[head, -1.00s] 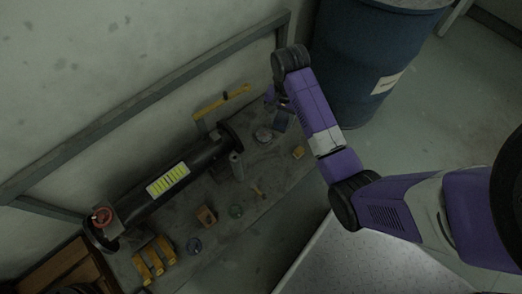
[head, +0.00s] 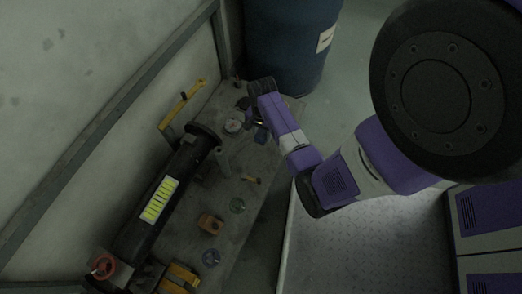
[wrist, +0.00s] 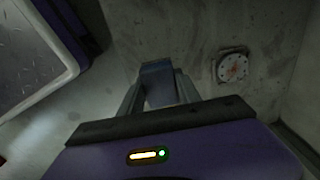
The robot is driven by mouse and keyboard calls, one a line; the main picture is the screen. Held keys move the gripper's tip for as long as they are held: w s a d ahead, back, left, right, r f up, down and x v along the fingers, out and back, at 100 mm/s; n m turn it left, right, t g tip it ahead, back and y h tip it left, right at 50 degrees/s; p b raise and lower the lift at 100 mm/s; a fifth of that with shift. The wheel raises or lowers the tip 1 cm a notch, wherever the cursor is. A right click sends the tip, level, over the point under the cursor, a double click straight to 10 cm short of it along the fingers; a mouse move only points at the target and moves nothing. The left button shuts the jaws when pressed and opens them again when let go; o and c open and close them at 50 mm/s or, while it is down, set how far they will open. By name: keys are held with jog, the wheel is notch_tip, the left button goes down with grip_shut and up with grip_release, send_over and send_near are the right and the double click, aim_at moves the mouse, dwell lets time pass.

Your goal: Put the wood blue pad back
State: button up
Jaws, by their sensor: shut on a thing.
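The blue pad (wrist: 158,72) is a small dark blue block between the fingertips of my gripper (wrist: 160,92) in the wrist view. The fingers are shut on it. In the head view the pad (head: 261,134) shows as a small blue patch beside my gripper (head: 256,121), over the far end of the grey bench (head: 225,175). My arm hides part of that area. I cannot tell whether the pad touches the bench top.
A round gauge (head: 232,125) lies near the gripper; it also shows in the wrist view (wrist: 232,67). A black pipe (head: 150,215) with a red handwheel (head: 102,266) runs along the bench. An orange block (head: 210,224) and small parts lie around. A blue drum (head: 285,50) stands beyond.

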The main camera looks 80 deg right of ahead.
aim_at(262, 151)
notch_tip(262, 151, down, 11)
jog(key=b, duration=0.5)
jog(key=shift+r, duration=0.1)
jog(key=shift+f, duration=0.2)
jog(key=o, duration=1.3)
jog(key=shift+r, duration=0.1)
